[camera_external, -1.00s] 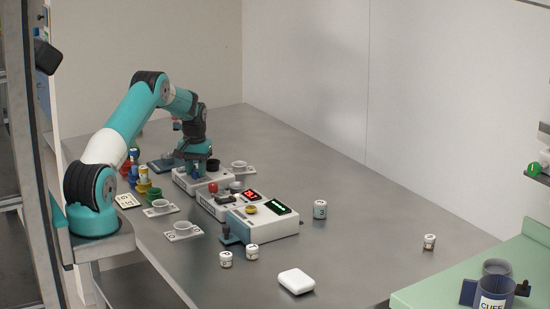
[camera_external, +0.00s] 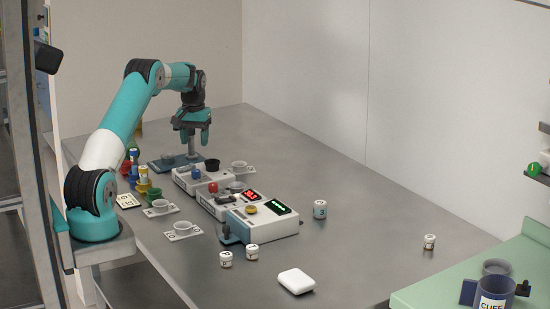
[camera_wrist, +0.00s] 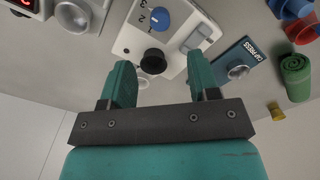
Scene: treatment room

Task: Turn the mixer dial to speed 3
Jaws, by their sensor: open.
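The mixer is a white box (camera_external: 188,182) at the far end of the row of devices in the external view. It also shows in the wrist view (camera_wrist: 128,38), with a round blue dial (camera_wrist: 160,19) on top and printed numbers beside it. I cannot tell which number the dial points at. A round black part (camera_wrist: 153,62) sits on the box near the dial. My gripper (camera_external: 194,139) is open and empty, fingers down, raised above the mixer. In the wrist view its two fingers (camera_wrist: 161,64) are wide apart, with the dial beyond them and touching neither.
A blue cap-press plate (camera_wrist: 240,60) with a metal post lies beside the mixer. White devices with red and green displays (camera_external: 262,222) stand nearer. Cups on cards (camera_external: 184,231), small jars (camera_external: 320,209) and a white case (camera_external: 296,281) are around. The table's right side is mostly clear.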

